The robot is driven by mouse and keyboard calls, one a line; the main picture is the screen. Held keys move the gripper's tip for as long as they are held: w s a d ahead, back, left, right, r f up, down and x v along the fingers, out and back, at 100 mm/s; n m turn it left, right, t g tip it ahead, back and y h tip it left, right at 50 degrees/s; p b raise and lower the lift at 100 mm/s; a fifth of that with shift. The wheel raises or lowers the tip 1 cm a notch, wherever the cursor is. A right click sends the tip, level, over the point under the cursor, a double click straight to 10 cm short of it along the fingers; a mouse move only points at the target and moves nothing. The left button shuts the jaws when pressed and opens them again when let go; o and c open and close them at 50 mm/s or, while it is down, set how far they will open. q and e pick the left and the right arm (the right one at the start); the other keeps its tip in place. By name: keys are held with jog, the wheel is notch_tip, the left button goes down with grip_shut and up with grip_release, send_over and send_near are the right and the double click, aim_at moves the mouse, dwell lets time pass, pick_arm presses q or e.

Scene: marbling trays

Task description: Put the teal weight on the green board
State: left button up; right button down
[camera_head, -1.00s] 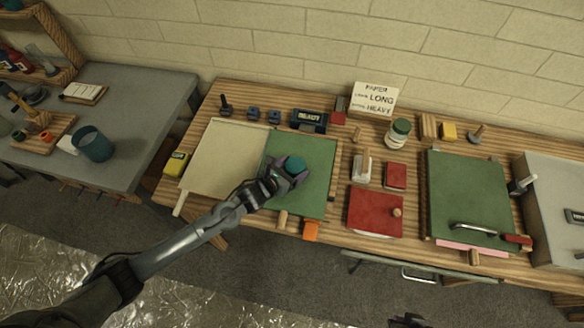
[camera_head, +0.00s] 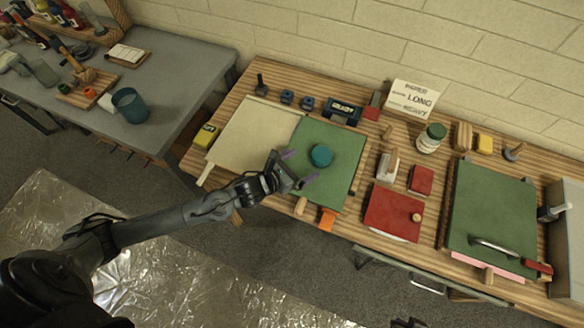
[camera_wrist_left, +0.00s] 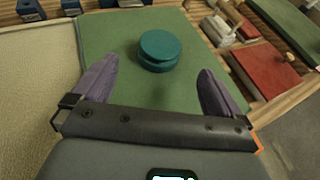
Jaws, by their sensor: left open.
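The teal weight (camera_head: 321,155) is a round, knob-topped disc. It rests on the green board (camera_head: 342,140), near the middle of the board beside the cream sheet. My left gripper (camera_head: 298,167) is open and empty, just to the near-left side of the weight and apart from it. In the left wrist view the weight (camera_wrist_left: 159,49) stands upright beyond my two spread purple fingers (camera_wrist_left: 152,85), on the green board (camera_wrist_left: 122,30). My right gripper cannot be made out.
A cream board (camera_head: 252,135) lies left of the green board. A red board with a wooden knob (camera_head: 394,212) and a larger green board with a metal handle (camera_head: 492,205) lie to the right. An orange block (camera_head: 327,219) sits at the table's front edge.

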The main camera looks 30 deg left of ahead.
pick_arm(q)
jog(key=v, duration=0.3)
jog(key=shift+s+r+n, duration=0.15)
jog(key=shift+s+n, duration=0.15)
jog(key=shift+s+d+n, duration=0.2)
jog(key=shift+d+n, duration=0.05)
jog(key=shift+n, duration=0.35)
jog(key=s+n+g+y, duration=0.2)
jog(key=s+n+g, duration=0.2)
jog(key=s+n, duration=0.6)
jog(key=s+a+n+g+y, duration=0.1)
jog(key=s+n+g, duration=0.4)
jog(key=n, duration=2)
jog(key=s+y, duration=0.1)
jog(key=s, duration=0.4)
jog(key=shift+s+n, duration=0.25)
jog(key=shift+n, duration=0.15)
jog(key=shift+r, duration=0.2)
